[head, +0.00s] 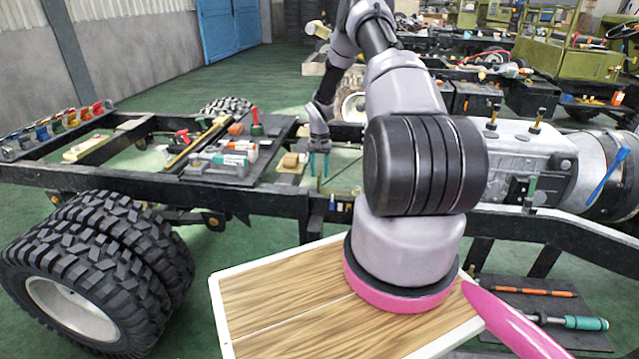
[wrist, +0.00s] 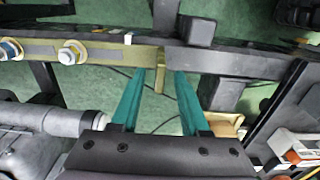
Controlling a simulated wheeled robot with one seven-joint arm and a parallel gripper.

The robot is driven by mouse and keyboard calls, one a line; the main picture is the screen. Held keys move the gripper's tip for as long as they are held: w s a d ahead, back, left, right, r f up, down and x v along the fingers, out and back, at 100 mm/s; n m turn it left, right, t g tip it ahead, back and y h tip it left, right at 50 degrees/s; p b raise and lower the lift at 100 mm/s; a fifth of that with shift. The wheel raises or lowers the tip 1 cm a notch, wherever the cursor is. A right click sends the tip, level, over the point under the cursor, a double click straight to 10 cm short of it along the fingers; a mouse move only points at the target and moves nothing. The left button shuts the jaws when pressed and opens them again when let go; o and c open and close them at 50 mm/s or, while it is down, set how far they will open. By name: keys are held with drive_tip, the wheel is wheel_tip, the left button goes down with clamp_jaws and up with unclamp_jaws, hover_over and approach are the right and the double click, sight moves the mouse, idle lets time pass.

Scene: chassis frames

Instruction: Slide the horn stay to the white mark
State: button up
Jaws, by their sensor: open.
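My gripper (head: 318,174) hangs over the truck frame in the head view, its teal fingers pointing down. In the wrist view the gripper (wrist: 160,73) is open, with a gap between the fingers. A small tan-yellow tab (wrist: 160,79), which looks like the horn stay, shows between the fingertips beside the dark rail. Whether either finger touches it I cannot tell. A small white patch (wrist: 128,38), possibly the white mark, lies on the rail's edge to the left of the tab.
An olive bar with pale round fittings (wrist: 72,53) runs along the rail at left. A black tray of tools and parts (head: 228,166) lies on the frame left of my gripper. A grey gearbox (head: 525,150) stands right. A dark post (wrist: 166,18) rises beyond the fingers.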

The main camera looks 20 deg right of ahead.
sight(320, 182)
wheel_tip(320, 182, down, 5)
drive_tip(key=shift+f, duration=0.1)
idle(0.3)
clamp_jaws()
idle(1.3)
